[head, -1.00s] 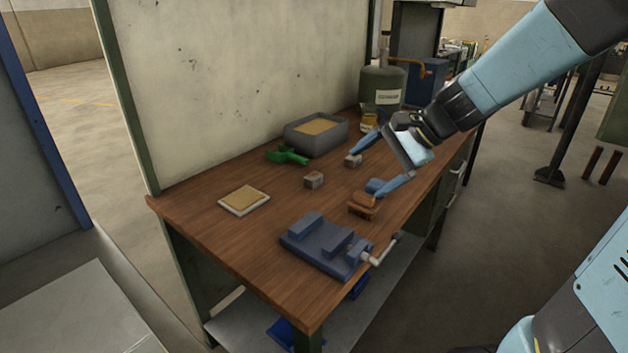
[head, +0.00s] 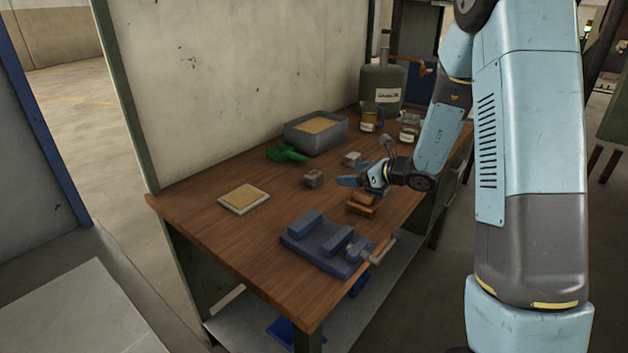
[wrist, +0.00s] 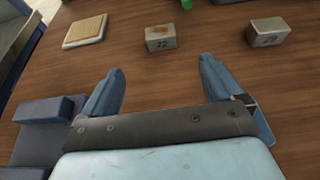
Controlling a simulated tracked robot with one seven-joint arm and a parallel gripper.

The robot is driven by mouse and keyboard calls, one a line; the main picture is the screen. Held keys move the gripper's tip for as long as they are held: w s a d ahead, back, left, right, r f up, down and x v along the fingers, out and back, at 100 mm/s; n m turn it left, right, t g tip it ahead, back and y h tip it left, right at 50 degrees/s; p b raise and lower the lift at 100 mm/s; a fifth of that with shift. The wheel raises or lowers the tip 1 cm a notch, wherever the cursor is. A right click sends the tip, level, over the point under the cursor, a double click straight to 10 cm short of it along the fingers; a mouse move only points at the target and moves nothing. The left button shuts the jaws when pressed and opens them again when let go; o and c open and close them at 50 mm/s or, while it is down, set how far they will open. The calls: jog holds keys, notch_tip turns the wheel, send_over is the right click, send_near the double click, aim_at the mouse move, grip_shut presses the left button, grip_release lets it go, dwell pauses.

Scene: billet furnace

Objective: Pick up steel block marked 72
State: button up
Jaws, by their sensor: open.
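The steel block marked 72 (wrist: 161,38) sits on the wooden bench in the wrist view, its number facing me and a reddish-brown patch on top. In the head view it is the small grey block (head: 313,179) near the bench middle. A second steel block (wrist: 267,32) sits to its right; its marking is too small to read surely. It also shows in the head view (head: 352,159). My gripper (wrist: 162,62) is open and empty, its fingers pointing towards the block marked 72, which lies beyond the fingertips and between their lines. My gripper is above the bench in the head view (head: 366,164).
A blue vise (head: 325,244) stands at the bench's near edge, with a brown wooden brush-like item (head: 361,206) beside it. A square pad (head: 243,198), green tool (head: 286,154), grey tray (head: 335,138) and green canister (head: 381,86) surround the blocks. A panel (head: 240,80) stands behind.

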aim_at(318, 176)
jog(key=x, duration=1.3)
jog(key=shift+w+a+f, duration=0.2)
jog(key=shift+f, duration=0.1)
jog(key=c, duration=1.6)
jog(key=shift+r, duration=0.1)
jog(key=shift+c, duration=0.3)
jog(key=shift+r, duration=0.1)
